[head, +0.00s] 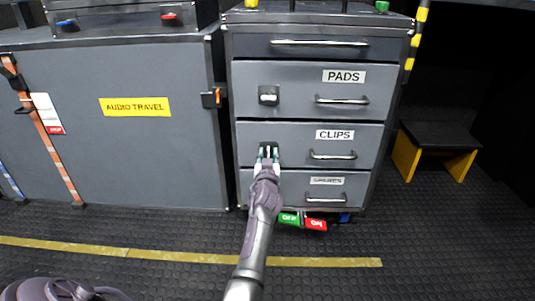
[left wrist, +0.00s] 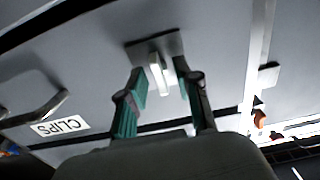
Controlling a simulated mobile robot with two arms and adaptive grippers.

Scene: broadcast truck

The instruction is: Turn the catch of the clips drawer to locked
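The grey clips drawer (head: 290,146) is shut in the cabinet, with a white CLIPS label (head: 335,135) and a bar handle (head: 333,155). Its catch, a dark plate (head: 268,147) with a pale lever, is at the left of the drawer front. In the left wrist view the catch's lever (left wrist: 156,77) stands out between my fingers. My left gripper (head: 267,158) is open at the catch, one teal-tipped finger on each side of the lever, with gaps visible. The lever's locked or unlocked position cannot be told. My right gripper is not in view.
The PADS drawer (head: 300,81) above has a similar catch (head: 268,95). A lower drawer (head: 290,187) sits below. A grey case (head: 150,150) labelled AUDIO TRAVEL stands left. Green and red tags (head: 316,224) lie under the cabinet. A step stool (head: 438,135) stands right.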

